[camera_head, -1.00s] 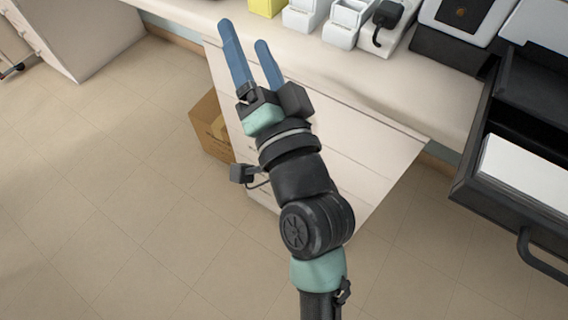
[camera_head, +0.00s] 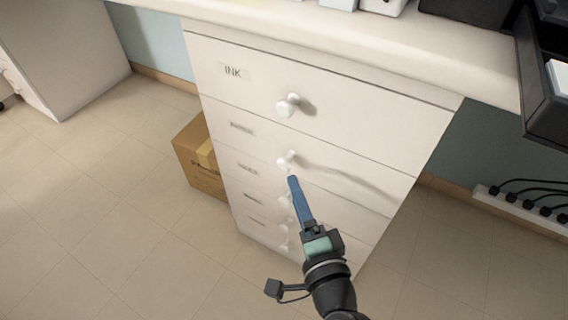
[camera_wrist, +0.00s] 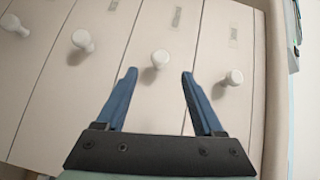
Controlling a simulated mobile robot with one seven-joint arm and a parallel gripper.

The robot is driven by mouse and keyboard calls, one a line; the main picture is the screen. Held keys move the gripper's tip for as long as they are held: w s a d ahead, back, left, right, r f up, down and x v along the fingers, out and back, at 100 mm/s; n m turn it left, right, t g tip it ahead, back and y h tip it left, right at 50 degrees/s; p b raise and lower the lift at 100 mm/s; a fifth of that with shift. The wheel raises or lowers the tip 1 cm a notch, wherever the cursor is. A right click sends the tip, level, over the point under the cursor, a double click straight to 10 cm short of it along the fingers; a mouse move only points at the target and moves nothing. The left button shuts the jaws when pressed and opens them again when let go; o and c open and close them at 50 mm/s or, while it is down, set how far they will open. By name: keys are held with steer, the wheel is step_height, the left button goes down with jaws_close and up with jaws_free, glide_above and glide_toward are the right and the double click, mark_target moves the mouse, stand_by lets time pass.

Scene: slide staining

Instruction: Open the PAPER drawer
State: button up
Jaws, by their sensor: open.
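A white drawer unit (camera_head: 330,75) stands under the counter, its drawers stacked with round white knobs. The top drawer's label (camera_head: 234,71) reads INK. The second drawer's label (camera_head: 242,128) is too blurred to read, so I cannot confirm which one is PAPER. All visible drawers look shut. My gripper (camera_head: 293,181) is just in front of the second drawer's knob (camera_head: 287,161). In the wrist view my gripper (camera_wrist: 158,75) is open, with that knob (camera_wrist: 160,59) in line between the blue fingertips, seemingly not gripped. The INK knob (camera_wrist: 234,77) is to its right.
A cardboard box (camera_head: 198,160) stands on the floor left of the drawer unit. A black tray (camera_head: 548,110) is at the right edge. A power strip (camera_head: 520,208) with cables is at lower right. Open floor (camera_head: 90,220) lies to the left.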

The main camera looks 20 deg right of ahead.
mark_target(285, 168)
steer(key=w, duration=0.3)
steer(key=w+b, duration=0.1)
steer(key=w, duration=0.2)
steer(key=w+d, duration=0.1)
steer(key=w, duration=0.2)
steer(key=shift+w+f, duration=0.15)
steer(key=shift+f, duration=0.2)
jaws_close()
steer(key=shift+d, duration=0.1)
stand_by(0.8)
